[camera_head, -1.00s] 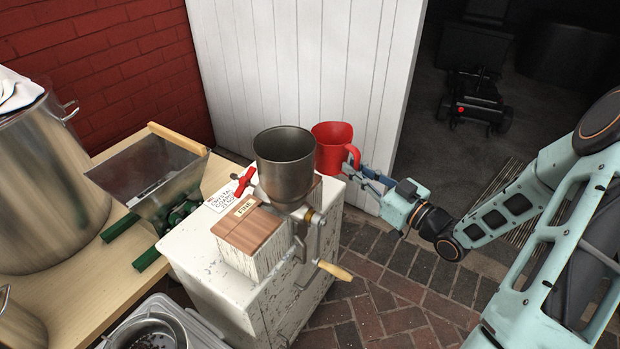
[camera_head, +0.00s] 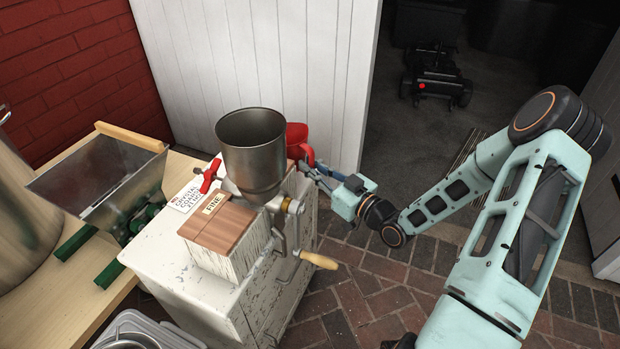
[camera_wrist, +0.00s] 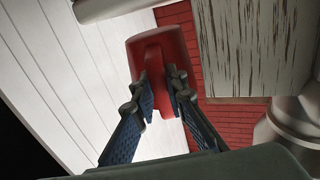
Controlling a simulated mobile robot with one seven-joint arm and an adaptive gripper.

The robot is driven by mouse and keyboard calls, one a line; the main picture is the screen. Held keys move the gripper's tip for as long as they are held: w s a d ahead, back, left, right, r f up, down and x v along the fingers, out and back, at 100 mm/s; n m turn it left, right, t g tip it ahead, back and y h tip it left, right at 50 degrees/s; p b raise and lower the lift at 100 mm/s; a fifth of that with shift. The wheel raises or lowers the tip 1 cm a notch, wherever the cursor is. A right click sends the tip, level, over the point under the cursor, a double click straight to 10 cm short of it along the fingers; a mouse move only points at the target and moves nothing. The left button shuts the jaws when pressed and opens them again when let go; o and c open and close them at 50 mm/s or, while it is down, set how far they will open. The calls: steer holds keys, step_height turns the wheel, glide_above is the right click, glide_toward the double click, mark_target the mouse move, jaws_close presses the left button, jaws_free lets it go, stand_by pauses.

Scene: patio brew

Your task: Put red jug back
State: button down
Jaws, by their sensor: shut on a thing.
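The red jug (camera_head: 297,139) is behind the metal hopper of the hand mill (camera_head: 252,160) in the head view, mostly hidden by it. My gripper (camera_head: 312,167) comes from the right and is shut on the jug's handle. In the wrist view the red jug (camera_wrist: 158,52) fills the upper middle, with my gripper's two blue-padded fingers (camera_wrist: 162,92) on either side of its handle. The jug's base and what lies beneath it are hidden in the head view.
The mill sits on a worn white cabinet (camera_head: 185,295) with a wooden block and a label card (camera_head: 189,197). A second mill with green rollers (camera_head: 115,180) stands on a wooden table at left. A white panel wall (camera_head: 240,60) rises behind. Brick paving (camera_head: 370,300) is open at right.

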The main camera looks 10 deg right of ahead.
steer(key=shift+f+b, duration=0.45)
steer(key=shift+f, duration=1.1)
steer(key=shift+f, duration=0.1)
steer(key=shift+f, duration=0.15)
steer(key=c, duration=1.9)
jaws_free()
steer(key=shift+c, duration=0.2)
steer(key=shift+r, duration=0.2)
steer(key=shift+s+d+r, duration=0.1)
steer(key=shift+s, duration=0.05)
steer(key=p+v, duration=0.2)
steer(key=v, duration=0.9)
steer(key=shift+s+p, duration=0.25)
steer(key=shift+p, duration=0.05)
steer(key=shift+d, duration=0.15)
